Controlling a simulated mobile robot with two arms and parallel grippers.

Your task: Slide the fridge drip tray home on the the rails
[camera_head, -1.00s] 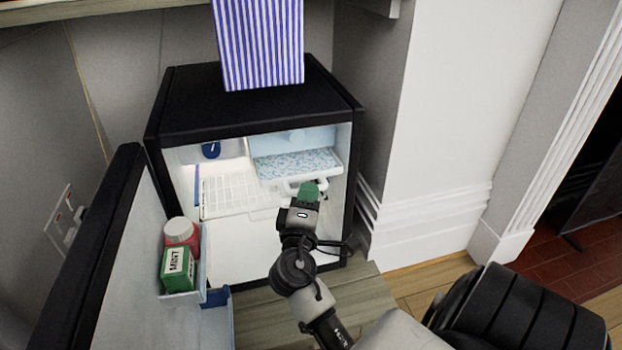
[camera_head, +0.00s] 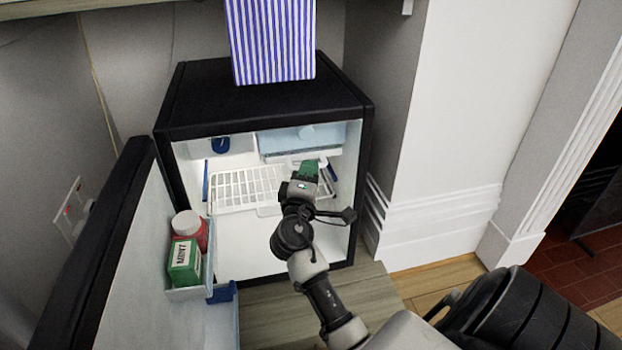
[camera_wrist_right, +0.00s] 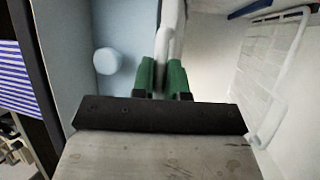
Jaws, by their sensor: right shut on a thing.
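The white drip tray (camera_head: 283,157) sits under the light blue freezer compartment (camera_head: 290,140) at the upper right inside the open fridge. Only a thin front part of it shows, and it looks about level. My right gripper (camera_head: 309,168), with green fingertips, is shut on the tray's front. In the right wrist view its green fingers (camera_wrist_right: 163,76) close on a white bar-like part of the drip tray (camera_wrist_right: 171,35). The rails at the tray's sides are hidden. My left gripper is not in view.
A white wire shelf (camera_head: 240,187) lies left of and below my gripper. The open fridge door (camera_head: 165,250) at the left holds a green mint box (camera_head: 184,262) and a red jar with white lid (camera_head: 188,226). A striped box (camera_head: 272,45) stands on the fridge.

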